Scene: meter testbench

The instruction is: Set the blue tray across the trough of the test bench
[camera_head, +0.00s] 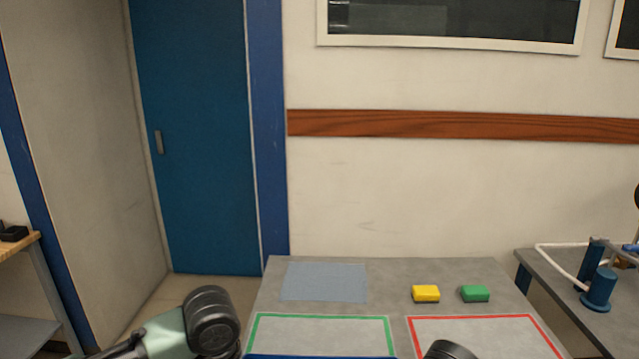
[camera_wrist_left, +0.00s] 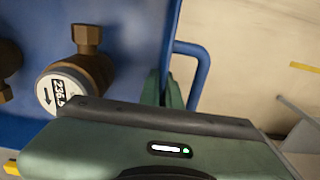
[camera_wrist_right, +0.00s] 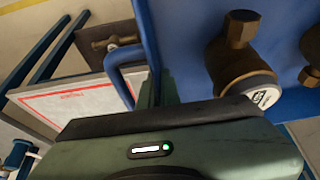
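The blue tray (camera_wrist_left: 130,30) fills much of both wrist views, with brass meters inside: one with a white dial (camera_wrist_left: 62,88) in the left view, another (camera_wrist_right: 240,62) in the right view. Only a thin blue edge (camera_head: 320,356) shows at the bottom of the head view. My left gripper (camera_wrist_left: 163,88) straddles the tray's end wall beside a blue loop handle and appears shut on it. My right gripper (camera_wrist_right: 158,88) appears shut on the opposite end in the same way. The trough cannot be made out.
A grey table (camera_head: 390,283) bears a green-outlined area (camera_head: 320,317), a red-outlined area (camera_head: 470,318), a bluish mat (camera_head: 323,281), a yellow block (camera_head: 425,294) and a green block (camera_head: 475,293). Another bench (camera_head: 550,271) at right carries blue fittings (camera_head: 599,290) and a pale hose.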

